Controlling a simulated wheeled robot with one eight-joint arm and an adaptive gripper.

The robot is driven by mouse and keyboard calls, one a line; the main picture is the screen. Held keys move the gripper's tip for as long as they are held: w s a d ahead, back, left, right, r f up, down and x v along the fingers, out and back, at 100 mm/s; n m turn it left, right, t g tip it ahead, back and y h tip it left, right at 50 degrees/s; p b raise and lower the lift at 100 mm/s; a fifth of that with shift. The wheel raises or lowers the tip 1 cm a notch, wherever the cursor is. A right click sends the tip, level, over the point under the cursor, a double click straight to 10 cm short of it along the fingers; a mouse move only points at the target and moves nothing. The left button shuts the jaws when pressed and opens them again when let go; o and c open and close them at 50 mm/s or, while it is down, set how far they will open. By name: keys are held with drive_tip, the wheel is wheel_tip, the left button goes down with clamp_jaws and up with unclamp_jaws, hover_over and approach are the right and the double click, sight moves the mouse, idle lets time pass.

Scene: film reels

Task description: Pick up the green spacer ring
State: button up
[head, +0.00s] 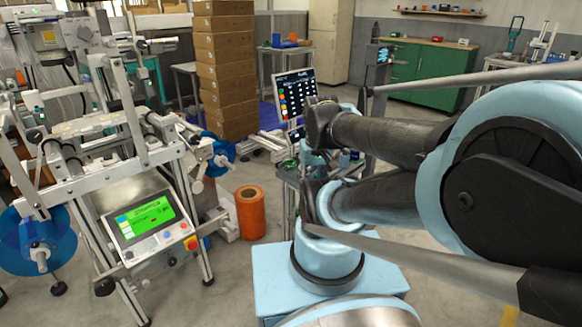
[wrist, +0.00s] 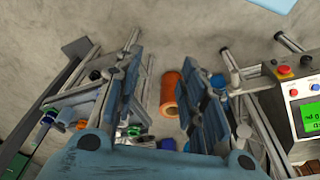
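My gripper (wrist: 163,80) shows in the wrist view with its two fingers apart and a wide gap between them. Nothing is held in the gap. A small green item (wrist: 134,130), possibly the green spacer ring, shows low in the wrist view beside the left finger, among other small parts. It is too small to tell whether it is a ring. In the head view a green item (head: 290,163) lies on a small cart behind my arm. My arm hides much of that cart, and I cannot make out my gripper's fingers there.
An orange roll (head: 250,212) stands on the floor left of the cart. A machine with a green-lit panel (head: 148,217) fills the left side. A monitor (head: 295,95) stands above the cart. Stacked cardboard boxes (head: 224,70) and a green cabinet (head: 425,72) are farther back.

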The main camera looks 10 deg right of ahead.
drive_tip(key=o, duration=0.4)
drive_tip(key=shift+s+d+r+m, duration=0.15)
drive_tip(key=shift+r+m, duration=0.25)
drive_tip(key=shift+r, duration=0.35)
drive_tip(key=w+r+m+g, duration=0.1)
drive_tip(key=w+r+m, duration=0.1)
drive_tip(key=w+m, duration=1)
drive_tip(key=w+r+m, duration=0.3)
drive_tip(key=w+m, duration=0.4)
drive_tip(key=w, duration=1.1)
drive_tip(key=w+d+f+m+y, duration=0.1)
drive_tip(key=w+f+m, duration=0.6)
drive_tip(key=w, duration=0.5)
drive_tip(key=f, duration=1.1)
drive_tip(key=shift+w+a+f, duration=0.15)
drive_tip(key=shift+w+a, duration=0.15)
drive_tip(key=shift+w+f, duration=0.25)
drive_tip(key=shift+f, duration=1.1)
drive_tip(key=shift+w+f, duration=0.25)
drive_tip(key=shift+f, duration=1.05)
